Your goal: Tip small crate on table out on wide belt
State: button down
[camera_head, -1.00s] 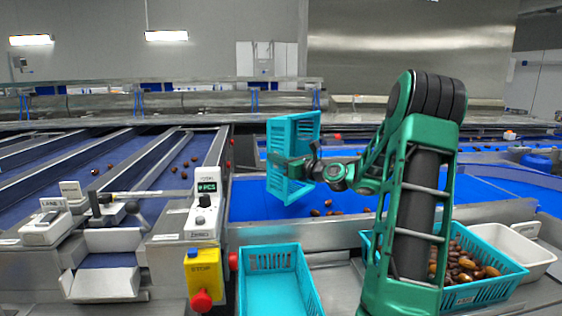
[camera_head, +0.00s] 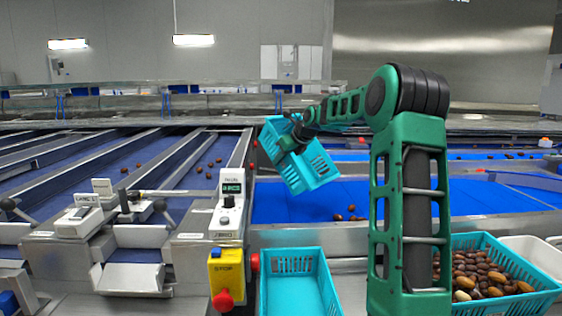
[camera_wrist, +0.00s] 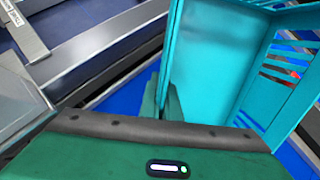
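My gripper (camera_head: 296,139) is shut on the wall of a small turquoise crate (camera_head: 315,166) and holds it tilted in the air over the wide blue belt (camera_head: 400,200). In the wrist view the crate (camera_wrist: 215,60) shows close up, its inner floor and slotted side bare, with no dates seen in the visible part. A few brown dates (camera_head: 351,208) lie on the wide belt below and to the right of the crate.
An empty-looking turquoise crate (camera_head: 264,290) stands at the front middle. A turquoise crate full of dates (camera_head: 545,290) is at the right, beside a white bin (camera_head: 535,248). A yellow stop box (camera_head: 226,268) and a counter (camera_head: 231,200) stand left of the belt. Narrower lanes carry dates.

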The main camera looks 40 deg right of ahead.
notch_tip(320, 180, down, 7)
jog(key=g+h, duration=0.2)
jog(key=g, duration=0.6)
jog(key=shift+r+n+g, duration=0.2)
jog(key=shift+n+g, duration=0.1)
jog(key=shift+g, duration=0.1)
